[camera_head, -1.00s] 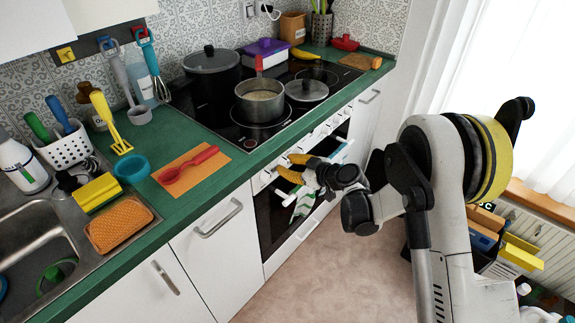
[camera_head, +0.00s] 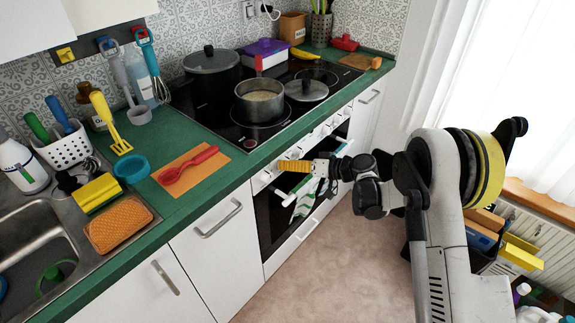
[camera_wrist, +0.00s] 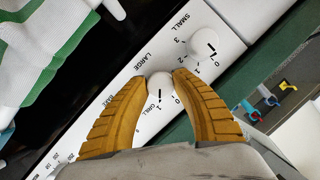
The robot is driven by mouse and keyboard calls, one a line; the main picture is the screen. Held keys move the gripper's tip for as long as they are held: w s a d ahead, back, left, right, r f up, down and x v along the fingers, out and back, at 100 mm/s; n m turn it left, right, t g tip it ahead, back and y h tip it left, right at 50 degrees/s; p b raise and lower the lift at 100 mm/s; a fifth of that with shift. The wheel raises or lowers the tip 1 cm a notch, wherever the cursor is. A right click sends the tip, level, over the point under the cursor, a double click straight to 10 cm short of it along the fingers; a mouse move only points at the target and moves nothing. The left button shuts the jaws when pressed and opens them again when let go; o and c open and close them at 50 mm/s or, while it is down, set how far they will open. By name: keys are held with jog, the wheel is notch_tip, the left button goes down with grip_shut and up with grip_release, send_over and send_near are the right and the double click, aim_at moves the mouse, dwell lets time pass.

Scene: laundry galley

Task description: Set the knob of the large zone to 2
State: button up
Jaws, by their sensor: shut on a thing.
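The large-zone knob (camera_wrist: 160,86) is white and round, beside the printed word LARGE on the white oven panel in the wrist view. My gripper (camera_wrist: 160,79) has its two ribbed yellow fingers shut on this knob, one on each side. A dark mark on the knob points down in the picture, towards the small printed figures; the exact setting is hard to read. In the head view my gripper (camera_head: 281,165) is at the oven's front panel, and its fingers hide the knob there.
The small-zone knob (camera_wrist: 205,42) sits close by, up and right in the wrist view. A green-striped towel (camera_head: 304,196) hangs on the oven front. A saucepan (camera_head: 259,101) stands on the hob above. The floor before the oven is clear.

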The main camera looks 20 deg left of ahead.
jog(key=m+y, duration=0.1)
jog(key=m, duration=0.1)
jog(key=m+g, duration=0.1)
jog(key=m, duration=0.1)
jog(key=shift+g+y, duration=0.3)
jog(key=shift+y, duration=0.1)
jog(key=m+y, duration=0.1)
jog(key=m, duration=0.3)
jog(key=shift+g+y, duration=0.3)
jog(key=shift+y, duration=0.1)
jog(key=shift+m, duration=0.3)
jog(key=o, duration=1.2)
jog(key=shift+a, duration=0.1)
jog(key=d, duration=1.2)
